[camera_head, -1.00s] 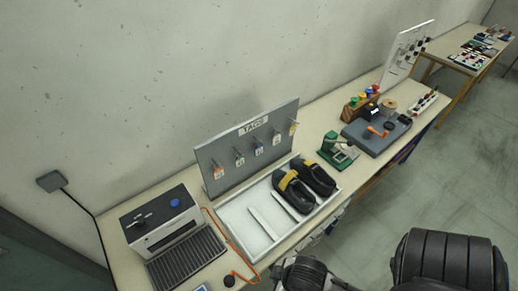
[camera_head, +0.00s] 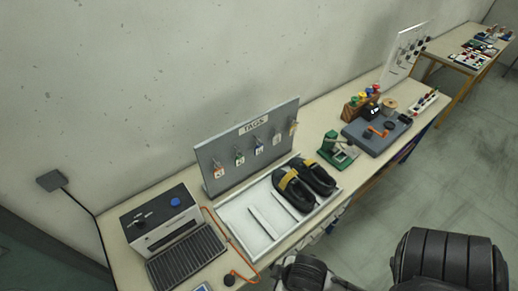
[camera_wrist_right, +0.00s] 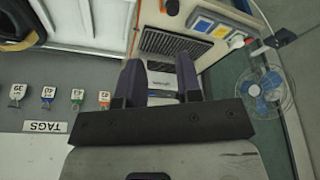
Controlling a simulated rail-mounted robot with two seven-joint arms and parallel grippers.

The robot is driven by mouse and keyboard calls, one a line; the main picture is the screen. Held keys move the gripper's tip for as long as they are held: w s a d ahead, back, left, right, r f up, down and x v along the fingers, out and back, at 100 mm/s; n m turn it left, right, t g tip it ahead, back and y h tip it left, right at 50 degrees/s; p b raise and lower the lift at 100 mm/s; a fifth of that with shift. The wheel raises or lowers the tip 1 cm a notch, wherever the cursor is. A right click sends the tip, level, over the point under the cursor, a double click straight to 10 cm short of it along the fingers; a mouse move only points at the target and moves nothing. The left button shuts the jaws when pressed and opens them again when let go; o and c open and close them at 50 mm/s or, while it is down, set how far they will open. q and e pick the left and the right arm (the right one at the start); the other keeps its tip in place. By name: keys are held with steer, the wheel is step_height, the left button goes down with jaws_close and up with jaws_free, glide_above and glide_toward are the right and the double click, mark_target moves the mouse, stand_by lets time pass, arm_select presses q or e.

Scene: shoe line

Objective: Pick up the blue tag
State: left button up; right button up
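The blue tag (camera_head: 259,150) hangs on a hook of the grey "TAGS" board (camera_head: 215,150), between the green tag (camera_head: 239,160) and a white-and-dark tag (camera_head: 276,140). In the right wrist view the blue tag (camera_wrist_right: 48,95) is at the left, numbered 40, beside the green tag (camera_wrist_right: 77,97) and the orange tag (camera_wrist_right: 104,98). My right gripper (camera_wrist_right: 160,68) is open, with an empty gap between its fingers, apart from the tags. My left gripper is not in view.
A white tray (camera_head: 238,232) with black shoes (camera_head: 318,178) lies in front of the board. A boxy machine (camera_head: 160,217) with a dark ribbed surface stands left, with an orange cable beside it. A green press (camera_head: 338,150) stands right. A fan (camera_wrist_right: 268,88) shows in the wrist view.

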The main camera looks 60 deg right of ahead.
steer(key=o, duration=0.9)
steer(key=shift+a, duration=0.1)
